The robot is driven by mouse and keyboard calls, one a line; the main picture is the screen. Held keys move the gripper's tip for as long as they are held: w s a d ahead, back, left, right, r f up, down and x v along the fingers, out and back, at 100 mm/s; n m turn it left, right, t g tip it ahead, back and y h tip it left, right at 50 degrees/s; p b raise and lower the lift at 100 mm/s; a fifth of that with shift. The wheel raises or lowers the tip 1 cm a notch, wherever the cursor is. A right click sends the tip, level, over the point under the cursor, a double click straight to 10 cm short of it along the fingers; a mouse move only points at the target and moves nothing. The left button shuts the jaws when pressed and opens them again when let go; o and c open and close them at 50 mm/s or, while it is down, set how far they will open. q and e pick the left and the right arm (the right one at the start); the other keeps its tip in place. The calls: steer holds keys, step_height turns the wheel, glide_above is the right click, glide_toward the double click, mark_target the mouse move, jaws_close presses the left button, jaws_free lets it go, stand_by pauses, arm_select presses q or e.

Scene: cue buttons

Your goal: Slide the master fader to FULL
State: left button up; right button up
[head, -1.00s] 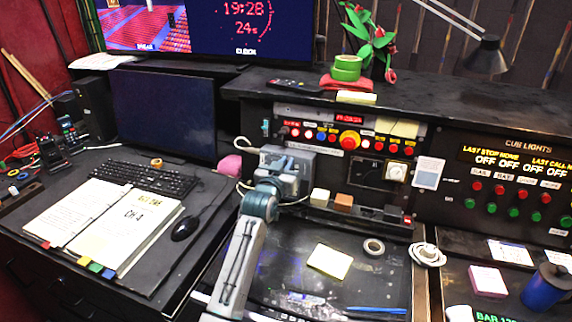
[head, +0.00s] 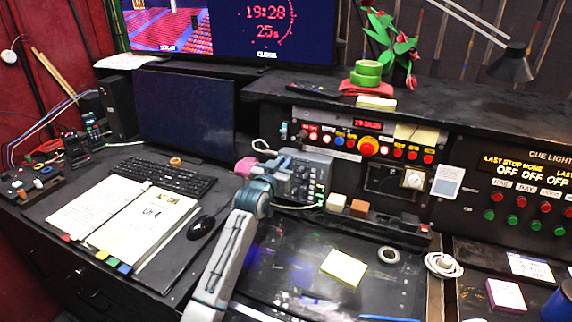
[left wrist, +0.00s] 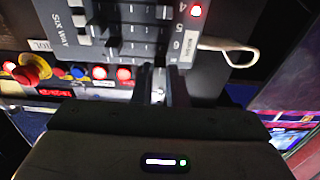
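The grey fader box (head: 318,174) stands upright at the left end of the black cue panel. In the left wrist view its face (left wrist: 125,30) shows the label "SIX WAY", numbered ways, dark fader knobs (left wrist: 113,45) and a white tape label (left wrist: 189,48) that seems to read MASTER. My left gripper (head: 292,180) is at the left part of the box. In the left wrist view its two dark fingers (left wrist: 160,84) are close together at the box's edge, with a small pale thing between them. Whether they grip it, and the master knob itself, I cannot make out. My right gripper is out of view.
A cream block (head: 336,201) and an orange block (head: 359,208) stand right of the box. A row of lit buttons and a red mushroom button (head: 368,146) are above. A pink object (head: 245,168) and pale cable lie close left.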

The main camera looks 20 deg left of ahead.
arm_select(q)
steer(key=o, duration=0.4)
steer(key=shift+a, duration=0.25)
steer(key=shift+o, duration=0.2)
steer(key=shift+d, duration=0.1)
steer(key=s+b, duration=0.2)
steer(key=s, duration=0.8)
steer(key=shift+s+a+b, duration=0.25)
steer(key=shift+s+b, duration=0.1)
steer(key=shift+b, duration=0.05)
